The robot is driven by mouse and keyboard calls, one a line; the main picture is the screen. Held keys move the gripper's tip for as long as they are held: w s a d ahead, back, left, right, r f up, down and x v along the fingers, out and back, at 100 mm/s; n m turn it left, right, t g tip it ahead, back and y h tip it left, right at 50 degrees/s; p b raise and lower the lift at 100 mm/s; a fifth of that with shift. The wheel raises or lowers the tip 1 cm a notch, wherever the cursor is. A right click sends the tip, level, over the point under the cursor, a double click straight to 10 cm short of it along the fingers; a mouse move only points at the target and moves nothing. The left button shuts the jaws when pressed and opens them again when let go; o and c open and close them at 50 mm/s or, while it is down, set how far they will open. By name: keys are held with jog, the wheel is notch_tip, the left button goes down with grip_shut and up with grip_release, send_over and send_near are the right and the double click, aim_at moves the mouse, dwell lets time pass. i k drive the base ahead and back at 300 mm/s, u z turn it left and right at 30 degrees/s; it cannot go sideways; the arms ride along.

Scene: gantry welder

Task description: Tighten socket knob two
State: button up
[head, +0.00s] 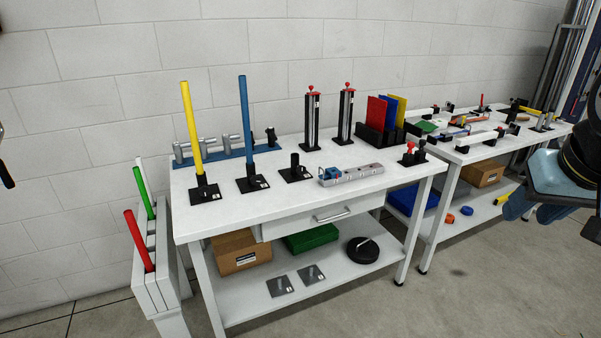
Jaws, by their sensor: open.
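Three black sockets on flat black base plates stand on the near white workbench (232,218). The left socket (205,193) holds an upright yellow pole (191,130), the middle socket (252,183) an upright blue pole (246,115). The right socket (296,173) has no pole in it. Each plate bears a small white label too small to read. I cannot make out a knob clearly on any socket, nor which is number two. My gripper (546,210), blue-grey, is open at the right edge, partly cut off, in front of the second bench and well right of the sockets.
A grey power strip (352,175) with a blue plug and a black piece with red knobs (411,154) lie on the bench. Two red-topped black uprights (312,120) and coloured panels (377,118) stand behind. A rack (150,255) holds poles at left. Floor (465,290) in front is clear.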

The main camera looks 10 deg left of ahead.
aim_at(255, 179)
jog(key=z, duration=0.15)
jog(key=k, duration=1.1)
jog(key=u, duration=0.35)
jog(key=i, duration=1.5)
jog(key=u, duration=0.05)
